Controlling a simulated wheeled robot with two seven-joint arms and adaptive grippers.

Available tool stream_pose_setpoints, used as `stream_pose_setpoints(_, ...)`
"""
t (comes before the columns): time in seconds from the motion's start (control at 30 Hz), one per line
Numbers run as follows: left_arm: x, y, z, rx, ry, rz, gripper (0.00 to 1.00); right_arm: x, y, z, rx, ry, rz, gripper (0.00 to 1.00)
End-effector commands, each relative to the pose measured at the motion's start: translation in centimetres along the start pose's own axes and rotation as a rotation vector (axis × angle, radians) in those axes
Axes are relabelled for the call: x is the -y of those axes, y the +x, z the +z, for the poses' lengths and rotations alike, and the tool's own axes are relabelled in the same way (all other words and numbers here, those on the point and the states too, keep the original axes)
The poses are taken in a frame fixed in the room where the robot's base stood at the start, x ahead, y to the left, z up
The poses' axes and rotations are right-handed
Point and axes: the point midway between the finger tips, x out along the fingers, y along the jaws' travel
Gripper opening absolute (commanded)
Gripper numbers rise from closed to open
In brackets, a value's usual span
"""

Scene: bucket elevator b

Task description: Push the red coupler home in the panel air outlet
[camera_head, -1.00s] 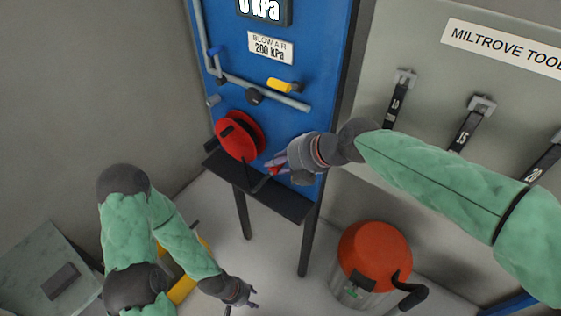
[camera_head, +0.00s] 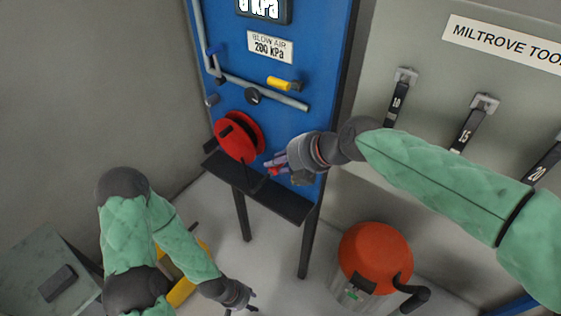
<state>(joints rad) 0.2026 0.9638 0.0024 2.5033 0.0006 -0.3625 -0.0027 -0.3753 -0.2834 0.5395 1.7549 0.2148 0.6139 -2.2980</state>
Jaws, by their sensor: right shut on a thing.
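My right gripper (camera_head: 274,166) is shut at the lower right of the blue panel (camera_head: 318,75), just right of the red hose reel. A small red piece, seemingly the red coupler (camera_head: 273,171), shows at its fingertips, mostly hidden by the fingers.
The red hose reel (camera_head: 228,139) sits on the panel above a dark shelf (camera_head: 283,201). An orange-lidded drum (camera_head: 375,247) stands at lower right. A grey tool board (camera_head: 420,75) with hanging straps is at right.

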Motion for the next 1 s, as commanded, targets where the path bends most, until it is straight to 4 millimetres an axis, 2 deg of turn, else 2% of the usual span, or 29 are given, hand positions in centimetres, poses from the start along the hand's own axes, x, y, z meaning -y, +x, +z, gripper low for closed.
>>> stream_pose_setpoints(0.57, 0.33, 0.93, -0.04, 0.000, 0.000, 0.000, 0.40, 0.02, 0.06, -0.01, 0.000, 0.000, 0.001, 0.00)
stream_pose_setpoints(1.0, 0.33, 0.91, -0.04, 0.000, 0.000, 0.000, 0.40, -0.05, -0.03, 0.01, 0.001, 0.000, 0.001, 0.00)
